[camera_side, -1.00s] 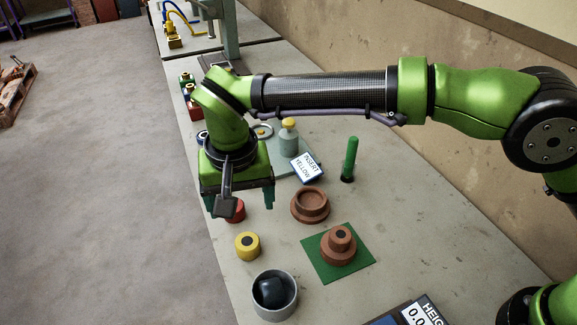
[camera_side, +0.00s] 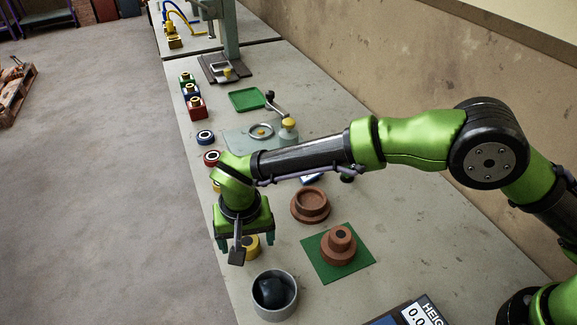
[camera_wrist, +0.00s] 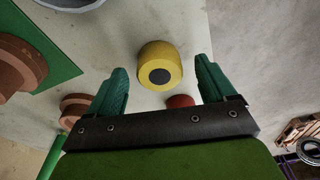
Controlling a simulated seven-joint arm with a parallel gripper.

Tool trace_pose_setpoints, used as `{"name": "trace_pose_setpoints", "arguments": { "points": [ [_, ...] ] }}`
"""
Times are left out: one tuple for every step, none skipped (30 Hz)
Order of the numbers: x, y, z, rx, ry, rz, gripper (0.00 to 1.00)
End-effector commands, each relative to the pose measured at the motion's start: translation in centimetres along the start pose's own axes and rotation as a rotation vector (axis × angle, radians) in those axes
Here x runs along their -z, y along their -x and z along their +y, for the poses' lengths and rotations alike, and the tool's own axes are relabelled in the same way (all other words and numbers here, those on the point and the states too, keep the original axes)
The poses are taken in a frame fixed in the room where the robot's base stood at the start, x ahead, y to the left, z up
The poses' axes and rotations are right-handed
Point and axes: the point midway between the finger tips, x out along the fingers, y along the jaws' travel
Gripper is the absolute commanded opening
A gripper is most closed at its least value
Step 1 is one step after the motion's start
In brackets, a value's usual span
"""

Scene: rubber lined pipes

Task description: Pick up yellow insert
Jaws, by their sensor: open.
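The yellow insert (camera_side: 254,250) is a short cylinder standing upright on the bench, partly hidden behind my gripper in the side view. In the wrist view the yellow insert (camera_wrist: 150,55) shows whole, with a dark round centre. My gripper (camera_side: 246,241) points down over it with its green fingers spread. In the wrist view my gripper (camera_wrist: 162,65) is open and empty, with one fingertip on each side of the yellow insert in the picture. Gaps show between the insert and both fingers. The height of the fingertips above the bench is hard to tell.
A grey cup (camera_side: 275,300) with a dark thing inside stands close in front. A brown stepped piece (camera_side: 338,247) sits on a green mat (camera_side: 325,271) to the right, with a brown ring-shaped piece (camera_side: 311,205) behind. A red insert (camera_wrist: 180,101) is close by in the wrist view.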

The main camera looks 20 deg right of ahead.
Motion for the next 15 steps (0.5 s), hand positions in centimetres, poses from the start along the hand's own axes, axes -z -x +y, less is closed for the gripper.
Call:
{"name": "trace_pose_setpoints", "arguments": {
  "points": [
    [0.00, -0.05, 0.00, 0.000, 0.000, 0.000, 0.83],
    [0.00, -0.04, 0.00, 0.000, 0.000, 0.000, 0.83],
    [0.00, -0.03, 0.00, 0.000, 0.000, 0.000, 0.83],
    [0.00, -0.03, 0.00, 0.000, 0.000, 0.000, 0.83],
    [0.00, -0.02, 0.00, 0.000, 0.000, 0.000, 0.83],
    [0.00, -0.01, 0.00, 0.000, 0.000, 0.000, 0.79],
    [0.00, -0.01, 0.00, 0.000, 0.000, 0.000, 0.74],
    [0.00, -0.01, 0.00, 0.000, 0.000, 0.000, 0.70],
    [0.00, 0.00, 0.00, 0.000, 0.000, 0.000, 0.64],
    [0.00, 0.00, 0.00, 0.000, 0.000, 0.000, 0.59],
    [0.00, 0.01, 0.00, 0.000, 0.000, 0.000, 0.54],
    [0.00, 0.01, 0.00, 0.000, 0.000, 0.000, 0.48],
    [0.00, 0.01, 0.00, 0.000, 0.000, 0.000, 0.44],
    [0.00, 0.02, 0.00, 0.000, 0.000, 0.000, 0.39],
    [0.00, 0.02, 0.00, 0.000, 0.000, 0.000, 0.33]
  ]
}}
